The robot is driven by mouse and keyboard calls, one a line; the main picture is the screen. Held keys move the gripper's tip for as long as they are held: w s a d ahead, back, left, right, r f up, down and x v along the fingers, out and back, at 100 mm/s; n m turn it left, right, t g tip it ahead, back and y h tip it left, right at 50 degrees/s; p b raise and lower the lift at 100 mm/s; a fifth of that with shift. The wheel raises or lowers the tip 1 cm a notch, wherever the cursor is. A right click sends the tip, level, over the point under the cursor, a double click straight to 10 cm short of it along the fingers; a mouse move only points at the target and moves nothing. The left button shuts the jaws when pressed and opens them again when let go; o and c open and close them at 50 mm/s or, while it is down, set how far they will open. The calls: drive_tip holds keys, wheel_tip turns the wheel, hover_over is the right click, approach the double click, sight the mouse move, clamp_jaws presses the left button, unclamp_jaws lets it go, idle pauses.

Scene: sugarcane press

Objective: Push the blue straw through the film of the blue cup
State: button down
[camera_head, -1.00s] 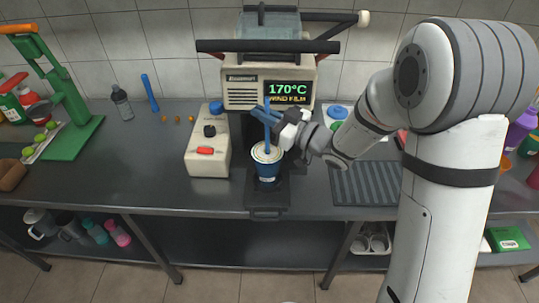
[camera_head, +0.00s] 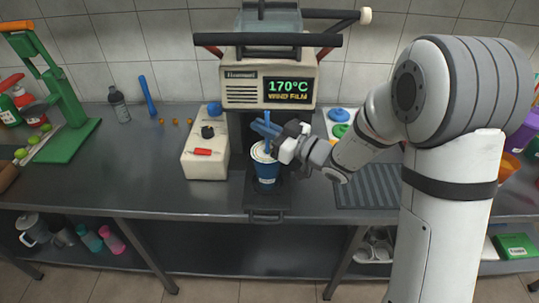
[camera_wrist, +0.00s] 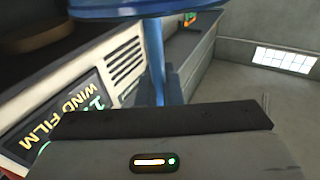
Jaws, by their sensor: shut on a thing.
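The blue cup (camera_head: 266,170) stands upright on the dark tray of the sealing machine, with a pale patterned film (camera_head: 262,152) across its top. My gripper (camera_head: 268,130) is shut on the blue straw (camera_head: 267,146), just above the cup. The straw is close to upright and its lower end meets the film area. I cannot tell whether its tip is through the film. In the wrist view the straw (camera_wrist: 154,60) runs from my gripper to a blue round rim at the top, which looks like the cup's rim (camera_wrist: 130,10).
The sealing machine (camera_head: 240,92), its display reading 170°C and WIND FILM, stands right behind. A cream control box (camera_head: 204,160) is close on the left. A ridged dark mat (camera_head: 370,187) lies to the right. A green press (camera_head: 65,110) stands far left.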

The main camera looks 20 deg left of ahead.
drive_tip(key=shift+f+b, duration=0.3)
drive_tip(key=shift+f, duration=0.2)
drive_tip(key=c, duration=1.5)
unclamp_jaws()
drive_tip(key=shift+r, duration=0.1)
wheel_tip(320, 180, up, 7)
drive_tip(key=p, duration=0.4)
